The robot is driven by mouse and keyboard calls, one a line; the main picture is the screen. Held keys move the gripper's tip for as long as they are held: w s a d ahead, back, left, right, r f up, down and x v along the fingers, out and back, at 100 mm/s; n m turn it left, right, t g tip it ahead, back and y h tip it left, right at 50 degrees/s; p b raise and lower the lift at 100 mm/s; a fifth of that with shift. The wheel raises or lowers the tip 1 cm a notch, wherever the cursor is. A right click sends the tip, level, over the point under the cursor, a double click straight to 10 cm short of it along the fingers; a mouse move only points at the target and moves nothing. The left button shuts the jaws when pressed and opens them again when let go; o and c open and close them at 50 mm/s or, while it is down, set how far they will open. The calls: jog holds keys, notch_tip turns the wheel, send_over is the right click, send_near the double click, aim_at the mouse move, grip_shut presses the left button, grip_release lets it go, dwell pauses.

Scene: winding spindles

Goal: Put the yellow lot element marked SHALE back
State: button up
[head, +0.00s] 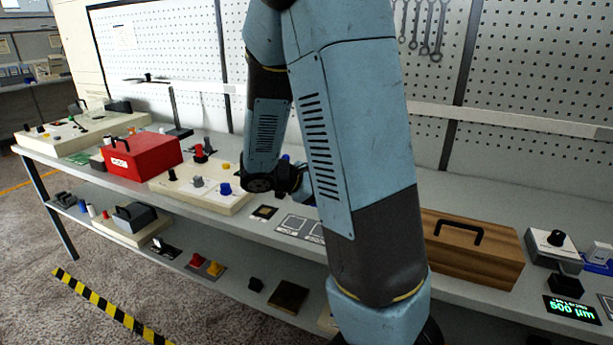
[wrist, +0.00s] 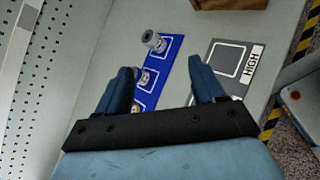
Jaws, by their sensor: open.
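My gripper (wrist: 160,72) is open in the wrist view, its two blue fingers spread with nothing held between them. Below the fingers is a blue strip (wrist: 163,82) with white-outlined squares. A grey cylindrical piece (wrist: 154,41) is at its far end. A grey plate (wrist: 226,60) with a white outlined square and a HIGH label (wrist: 251,65) is beside the right finger. In the head view my arm hides much of the gripper.
A red box (head: 142,156) and a cream panel with knobs (head: 190,195) stand on the bench to the left. A wooden box with a black handle (head: 470,250) stands right of my arm. Perforated boards rise behind.

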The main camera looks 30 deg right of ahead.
jog(key=s+a+r+m+t+y, duration=0.5)
jog(key=s+a+r+m+y, duration=0.6)
jog(key=s+a+r, duration=0.3)
jog(key=s+r+y, duration=0.1)
jog(key=s, duration=0.1)
jog(key=shift+s+a+r+m+t, duration=0.25)
jog(key=shift+s+a+m+t, duration=0.05)
jog(key=shift+s+a, duration=0.1)
